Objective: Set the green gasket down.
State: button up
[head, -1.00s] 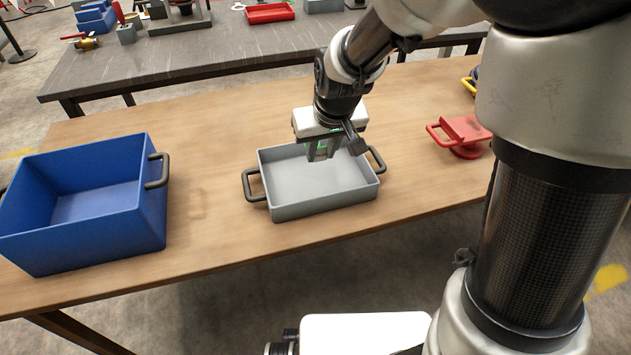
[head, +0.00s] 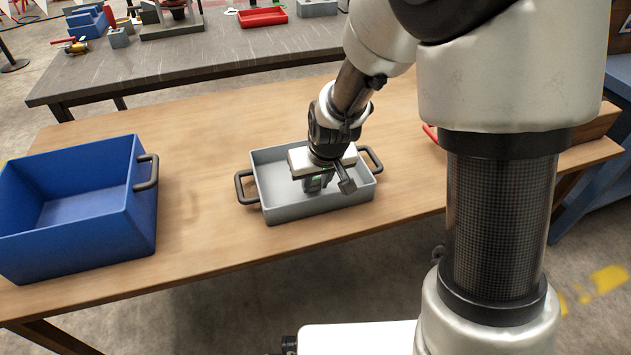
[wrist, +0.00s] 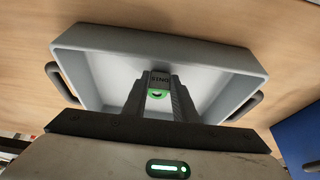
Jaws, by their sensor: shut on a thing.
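The green gasket (wrist: 157,94) shows between the two fingers of my gripper (wrist: 160,85) in the wrist view. The gripper is shut on it. A small dark grey piece with pale lettering shows just beyond the green part; I cannot tell what it belongs to. In the head view my gripper (head: 316,184) points down inside the grey tray (head: 285,212), low over its floor. The fingers hide most of the gasket there. I cannot tell whether the gasket touches the tray floor.
The grey tray has a black handle at each end and low walls around the fingers. A blue bin (head: 125,215) stands to its left on the wooden table (head: 205,210), with bare wood between. A grey workbench (head: 190,65) with several items stands behind.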

jog(key=shift+f, duration=0.25)
jog(key=o, duration=1)
jog(key=shift+r, duration=0.1)
jog(key=shift+r, duration=0.3)
jog(key=p+v, duration=0.4)
jog(key=v, duration=0.8)
jog(key=s+d+r+m, duration=0.1)
jog(key=s+d+r, duration=0.4)
jog(key=s, duration=0.3)
jog(key=s+d+r+m+t+h, duration=0.1)
jog(key=s+d+r+m, duration=0.1)
jog(key=s+d+r, duration=0.4)
notch_tip(320, 180, up, 2)
jog(key=shift+s+r, duration=0.1)
jog(key=shift+s, duration=1.1)
jog(key=shift+d, duration=0.1)
